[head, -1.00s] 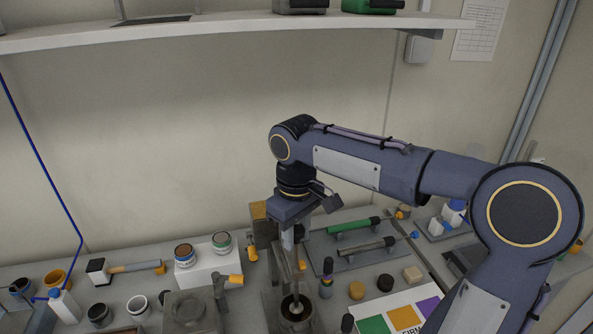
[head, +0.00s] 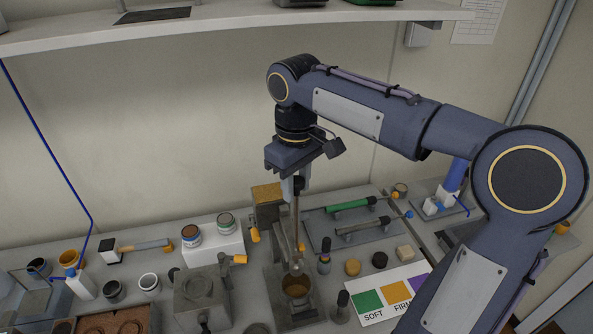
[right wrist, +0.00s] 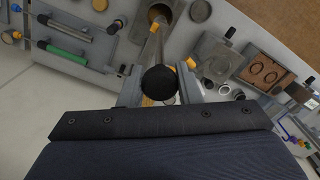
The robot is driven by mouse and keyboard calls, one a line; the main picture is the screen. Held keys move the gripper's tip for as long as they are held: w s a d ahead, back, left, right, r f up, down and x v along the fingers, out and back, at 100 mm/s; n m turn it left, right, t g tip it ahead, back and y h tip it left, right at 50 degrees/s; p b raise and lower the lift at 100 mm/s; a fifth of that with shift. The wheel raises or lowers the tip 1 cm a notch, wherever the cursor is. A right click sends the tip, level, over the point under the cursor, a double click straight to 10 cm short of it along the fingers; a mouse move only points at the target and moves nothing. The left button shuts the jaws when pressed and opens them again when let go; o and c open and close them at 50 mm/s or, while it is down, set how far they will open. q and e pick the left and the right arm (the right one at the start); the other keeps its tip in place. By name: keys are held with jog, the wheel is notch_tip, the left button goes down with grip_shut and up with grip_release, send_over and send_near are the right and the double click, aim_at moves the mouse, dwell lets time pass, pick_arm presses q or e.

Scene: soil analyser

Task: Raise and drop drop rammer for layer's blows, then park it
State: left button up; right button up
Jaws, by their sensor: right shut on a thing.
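The drop rammer (head: 295,225) is a thin upright rod with a black knob at its top and a small pale foot. My right gripper (head: 298,186) is shut on the rammer just at its black top. The knob also shows between the fingers in the right wrist view (right wrist: 160,80). The foot hangs at about the rim of the metal mould (head: 297,302), over its opening; the exact gap is hard to tell. The mould holds brown soil and shows at the top of the right wrist view (right wrist: 160,12). My left gripper is out of view.
A block stand (head: 268,194) rises behind the mould. A rack (head: 365,245) with green and grey handled tools lies behind right. A coloured card (head: 372,318), small pucks and a dark-handled tool (head: 324,257) are to the right. A grey block (head: 203,302) stands left.

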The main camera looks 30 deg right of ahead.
jog(key=shift+r, duration=0.65)
jog(key=o, duration=1)
